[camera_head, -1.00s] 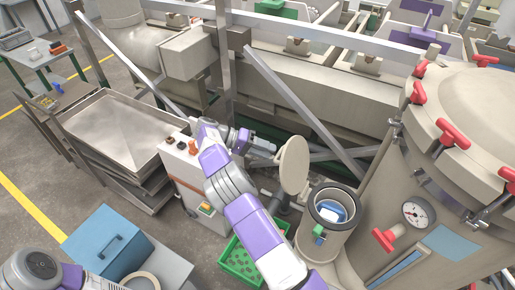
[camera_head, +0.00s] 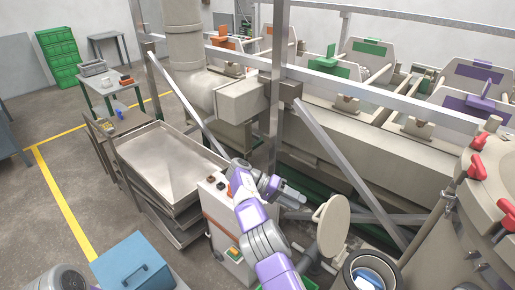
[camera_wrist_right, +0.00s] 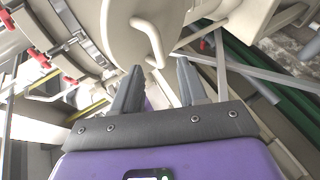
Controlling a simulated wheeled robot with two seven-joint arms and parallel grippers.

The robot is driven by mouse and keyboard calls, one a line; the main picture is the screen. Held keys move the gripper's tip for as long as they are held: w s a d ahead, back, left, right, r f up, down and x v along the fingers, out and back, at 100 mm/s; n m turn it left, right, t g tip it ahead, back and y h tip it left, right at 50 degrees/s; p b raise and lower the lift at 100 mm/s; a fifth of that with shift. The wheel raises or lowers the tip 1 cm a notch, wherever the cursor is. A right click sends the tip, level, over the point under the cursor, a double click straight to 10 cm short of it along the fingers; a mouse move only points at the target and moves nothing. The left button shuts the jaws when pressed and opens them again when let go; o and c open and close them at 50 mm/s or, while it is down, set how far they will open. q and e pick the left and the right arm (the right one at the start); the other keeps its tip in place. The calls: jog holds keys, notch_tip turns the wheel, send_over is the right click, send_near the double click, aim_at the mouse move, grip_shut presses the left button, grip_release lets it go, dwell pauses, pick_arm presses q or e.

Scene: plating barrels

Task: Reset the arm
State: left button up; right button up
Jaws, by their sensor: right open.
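My right arm rises from the bottom of the head view. Its gripper (camera_head: 294,195) is open, just left of the round beige lid (camera_head: 333,226). In the right wrist view the two grey fingers (camera_wrist_right: 160,70) stand apart with nothing between them. The lid (camera_wrist_right: 135,35) with its bent handle (camera_wrist_right: 148,42) shows beyond the fingertips. The small pot (camera_head: 372,272) with a dark rim stands open below the lid, with something blue and white inside; the bottom edge cuts it off. My left gripper is not in view.
A control cabinet (camera_head: 225,232) stands left of my right arm, beside stacked metal trays (camera_head: 170,165). A slanting metal brace (camera_head: 345,160) and the long beige tank line lie behind. A large vessel (camera_head: 470,230) is at right. A blue box (camera_head: 133,265) sits at lower left.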

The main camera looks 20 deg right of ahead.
jog(key=s+d+f+n+y+b, duration=0.1)
jog(key=d+f+n+y+b, duration=0.2)
jog(key=f, duration=0.9)
jog(key=s+a+f+n+t+y+b, duration=0.1)
jog(key=s+f+n+y, duration=0.2)
jog(key=f, duration=0.8)
jog(key=s+a+f+t+y+b, duration=0.1)
jog(key=s+a+f+t+y, duration=0.1)
jog(key=s+f, duration=0.65)
jog(key=s+a+f+t+y+b, duration=0.15)
jog(key=s+a+f+y, duration=0.3)
jog(key=a+f, duration=0.5)
jog(key=s+a+t+y+b, duration=0.3)
jog(key=s+a+b, duration=0.1)
jog(key=s+a, duration=0.6)
jog(key=shift+s, duration=0.25)
jog(key=shift+t, duration=0.25)
